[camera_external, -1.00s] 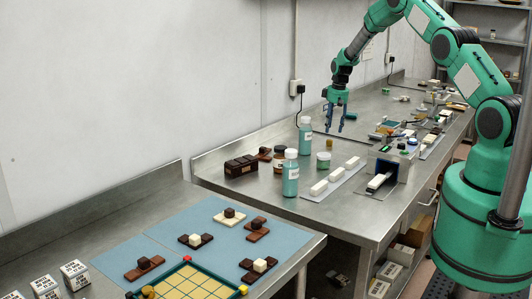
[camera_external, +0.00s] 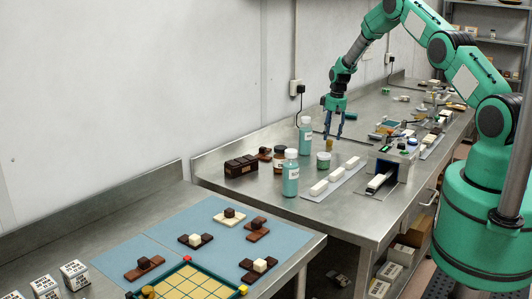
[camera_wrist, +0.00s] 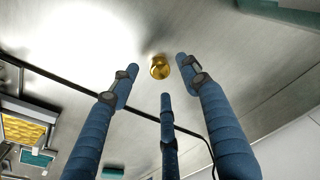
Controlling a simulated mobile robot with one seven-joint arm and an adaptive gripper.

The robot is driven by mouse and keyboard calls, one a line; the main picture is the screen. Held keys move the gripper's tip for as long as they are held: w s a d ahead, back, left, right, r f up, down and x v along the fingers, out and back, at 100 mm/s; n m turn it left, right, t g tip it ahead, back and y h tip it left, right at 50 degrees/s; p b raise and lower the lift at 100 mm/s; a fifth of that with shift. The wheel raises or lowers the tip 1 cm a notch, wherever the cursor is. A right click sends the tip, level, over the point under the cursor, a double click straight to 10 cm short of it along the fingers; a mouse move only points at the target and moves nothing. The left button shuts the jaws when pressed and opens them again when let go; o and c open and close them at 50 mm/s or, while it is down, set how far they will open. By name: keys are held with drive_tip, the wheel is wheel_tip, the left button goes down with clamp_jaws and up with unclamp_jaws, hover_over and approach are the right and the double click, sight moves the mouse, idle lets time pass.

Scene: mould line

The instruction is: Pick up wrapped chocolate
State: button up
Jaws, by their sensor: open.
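The wrapped chocolate (camera_wrist: 159,66) is a small round gold piece on the steel bench. It lies in the upper middle of the wrist view, just beyond and between the fingertips. In the external view the gold chocolate (camera_external: 329,146) stands on the bench directly below the fingers. My gripper (camera_external: 333,137) has blue fingers pointing down, spread apart and empty. In the wrist view the open gripper (camera_wrist: 157,82) has its fingertips around the near side of the chocolate, with bare bench visible between. Whether the fingertips are level with it cannot be told.
A dark chocolate box (camera_external: 241,166) is further left. White bars lie on a grey strip (camera_external: 352,172). A black cable (camera_wrist: 70,83) crosses the bench.

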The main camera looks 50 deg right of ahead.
sight(330, 143)
drive_tip(key=shift+w+f, duration=0.15)
drive_tip(key=shift+f, duration=1.2)
drive_tip(key=c, duration=0.9)
